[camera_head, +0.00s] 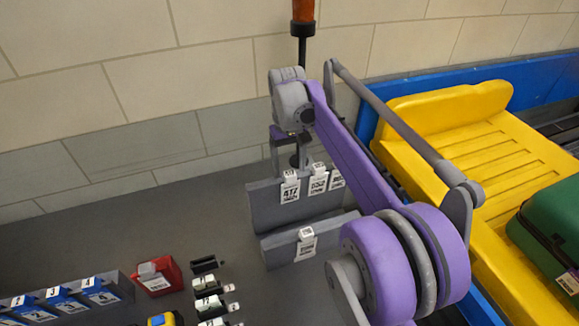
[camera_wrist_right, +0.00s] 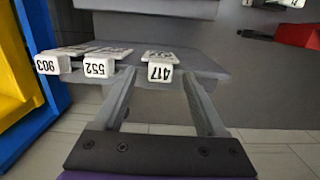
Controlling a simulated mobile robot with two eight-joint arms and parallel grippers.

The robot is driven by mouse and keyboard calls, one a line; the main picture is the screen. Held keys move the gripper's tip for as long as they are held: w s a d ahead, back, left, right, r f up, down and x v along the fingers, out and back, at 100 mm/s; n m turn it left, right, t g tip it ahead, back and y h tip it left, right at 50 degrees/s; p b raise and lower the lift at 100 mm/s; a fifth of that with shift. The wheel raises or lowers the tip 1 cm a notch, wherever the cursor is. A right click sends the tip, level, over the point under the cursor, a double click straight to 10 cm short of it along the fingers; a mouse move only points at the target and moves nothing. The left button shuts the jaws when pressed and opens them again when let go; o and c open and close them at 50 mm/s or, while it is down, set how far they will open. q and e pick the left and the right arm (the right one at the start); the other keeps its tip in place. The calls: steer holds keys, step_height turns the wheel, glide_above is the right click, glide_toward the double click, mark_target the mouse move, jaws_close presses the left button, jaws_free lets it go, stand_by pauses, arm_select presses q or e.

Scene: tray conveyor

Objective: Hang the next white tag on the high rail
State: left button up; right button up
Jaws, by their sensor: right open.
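White tags numbered 417 (camera_head: 289,188), 552 (camera_head: 318,182) and a third (camera_head: 336,180) hang on the grey upper rail (camera_head: 265,212). In the right wrist view, tags 417 (camera_wrist_right: 160,72), 552 (camera_wrist_right: 98,68) and 903 (camera_wrist_right: 50,65) sit along the rail's top edge. My right gripper (camera_wrist_right: 158,75) is open, its fingers on either side of tag 417. In the head view the right gripper (camera_head: 289,150) is just above the upper rail, partly hidden by my arm. One white tag (camera_head: 305,245) hangs on the lower rail (camera_head: 280,248). My left gripper is out of view.
White tags (camera_head: 208,283) stand in black holders below left, beside an empty black holder (camera_head: 206,265). A red bin (camera_head: 170,270) holds a white piece. Blue-and-white tags (camera_head: 62,301) line a grey rack. A yellow tray (camera_head: 480,150) and green case (camera_head: 555,225) are right.

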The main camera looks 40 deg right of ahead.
step_height(320, 180, up, 10)
steer(key=s+a+f+n+t, duration=0.1)
steer(key=s+a+f+t, duration=0.2)
steer(key=s+a+f, duration=0.4)
steer(key=s+a+f+n+t, duration=0.2)
steer(key=s+a+f, duration=0.6)
steer(key=f, duration=0.5)
steer(key=a+t, duration=0.1)
steer(key=a, duration=0.1)
steer(key=shift+s+a+f+n+t+p, duration=0.25)
steer(key=shift+a+n+t+p, duration=0.05)
steer(key=shift+a+t+p, duration=0.1)
